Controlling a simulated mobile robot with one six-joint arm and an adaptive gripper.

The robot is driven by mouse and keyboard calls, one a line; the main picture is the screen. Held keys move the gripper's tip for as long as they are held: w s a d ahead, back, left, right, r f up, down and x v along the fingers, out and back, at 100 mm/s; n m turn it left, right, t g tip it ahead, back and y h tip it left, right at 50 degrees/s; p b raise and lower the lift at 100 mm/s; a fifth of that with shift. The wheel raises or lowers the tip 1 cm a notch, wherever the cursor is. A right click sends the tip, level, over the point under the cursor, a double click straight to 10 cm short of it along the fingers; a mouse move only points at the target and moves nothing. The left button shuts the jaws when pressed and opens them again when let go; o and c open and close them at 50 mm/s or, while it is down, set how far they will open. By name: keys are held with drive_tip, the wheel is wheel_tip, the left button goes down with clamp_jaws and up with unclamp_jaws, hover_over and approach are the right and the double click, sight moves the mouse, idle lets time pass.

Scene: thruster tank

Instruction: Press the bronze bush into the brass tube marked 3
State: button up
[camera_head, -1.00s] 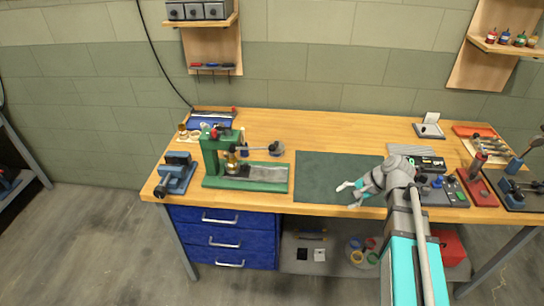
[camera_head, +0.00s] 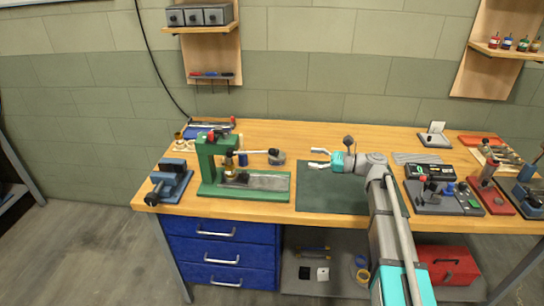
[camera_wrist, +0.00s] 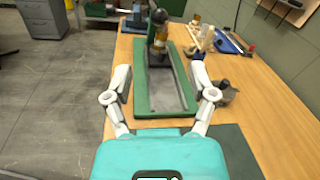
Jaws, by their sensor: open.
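A green press (camera_head: 207,160) stands on the left half of the bench, its lever pointing right; it also shows ahead in the wrist view (camera_wrist: 143,95). A brass-coloured cylindrical piece (camera_head: 229,162) is upright under the press head; I cannot read any mark on it or tell tube from bush. More small brass-coloured pieces (camera_head: 180,136) are on a pale holder at the back left, too small to identify. My gripper (camera_head: 312,158) is open and empty, right of the press and above the green mat, fingers pointing left towards the press. No number 3 is legible.
A small grey round object (camera_head: 278,159) sits beside the press lever's end. A blue vise (camera_head: 171,180) is at the left edge. The dark green mat (camera_head: 325,195) is clear. A control box (camera_head: 440,198) and red-based tool (camera_head: 490,196) stand at the right.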

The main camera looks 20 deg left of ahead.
sight(272, 150)
drive_tip(key=shift+a, duration=0.15)
drive_tip(key=a, duration=0.4)
drive_tip(key=s+a, duration=0.1)
drive_tip(key=a, duration=0.8)
drive_tip(key=shift+s+a, duration=0.15)
drive_tip(key=shift+a, duration=0.1)
clamp_jaws()
idle(0.4)
